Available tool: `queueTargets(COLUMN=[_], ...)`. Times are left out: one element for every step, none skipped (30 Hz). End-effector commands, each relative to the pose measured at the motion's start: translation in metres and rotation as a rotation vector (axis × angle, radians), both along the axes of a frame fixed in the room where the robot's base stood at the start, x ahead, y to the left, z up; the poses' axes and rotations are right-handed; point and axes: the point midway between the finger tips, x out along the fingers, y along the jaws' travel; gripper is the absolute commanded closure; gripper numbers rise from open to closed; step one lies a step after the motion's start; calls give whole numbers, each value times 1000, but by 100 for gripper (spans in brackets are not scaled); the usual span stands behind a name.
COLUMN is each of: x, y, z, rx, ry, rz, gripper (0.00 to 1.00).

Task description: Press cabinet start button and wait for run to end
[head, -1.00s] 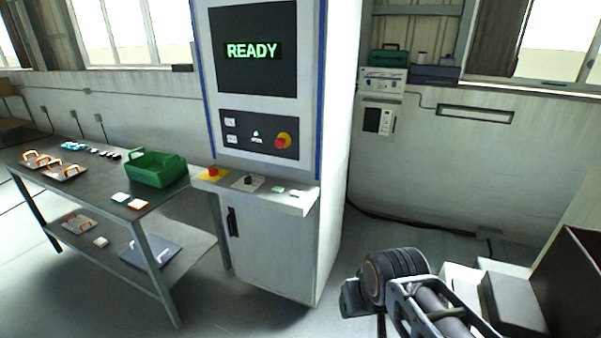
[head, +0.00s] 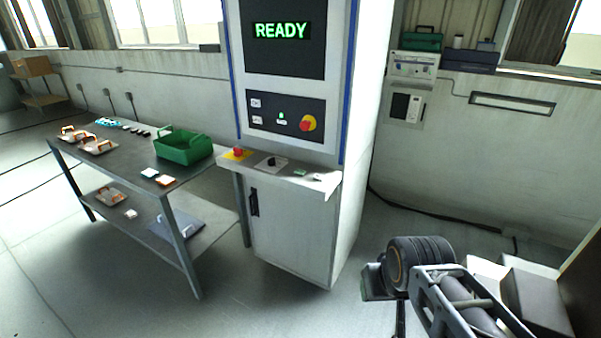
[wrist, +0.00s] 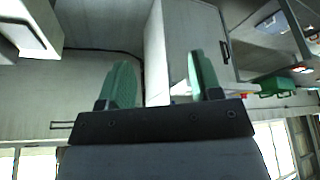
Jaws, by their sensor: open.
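The cabinet (head: 290,225) is tall and white with blue edges, and its dark screen (head: 281,31) reads READY in green. The panel below holds a small green-lit control (head: 281,121) and a red knob on yellow (head: 308,123). Which one is the start button I cannot tell. My gripper (wrist: 161,78) shows green fingers, open and empty, in the upside-down wrist view, apart from the cabinet.
A workbench (head: 150,192) stands left of the cabinet, with a green bin (head: 184,146) and orange-handled plates (head: 98,146). Dark and light boxes (head: 535,297) are at lower right, close to my arm. Floor before the cabinet is clear. A cable runs along the wall base.

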Motion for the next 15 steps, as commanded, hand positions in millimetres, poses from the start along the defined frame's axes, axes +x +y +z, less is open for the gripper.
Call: queueTargets(x=[0,0,0,0,0,0,0,0,0,0,0,0,0,0,0], y=[0,0,0,0,0,0,0,0,0,0,0,0,0,0,0], z=[0,0,0,0,0,0,0,0,0,0,0,0,0,0,0], rx=[0,0,0,0,0,0,0,0,0,0,0,0,0,0,0], ry=[0,0,0,0,0,0,0,0,0,0,0,0,0,0,0], rz=[0,0,0,0,0,0,0,0,0,0,0,0,0,0,0], gripper=[46,49,53,56,59,63,65,68,72,75,78,82,85,87,91])
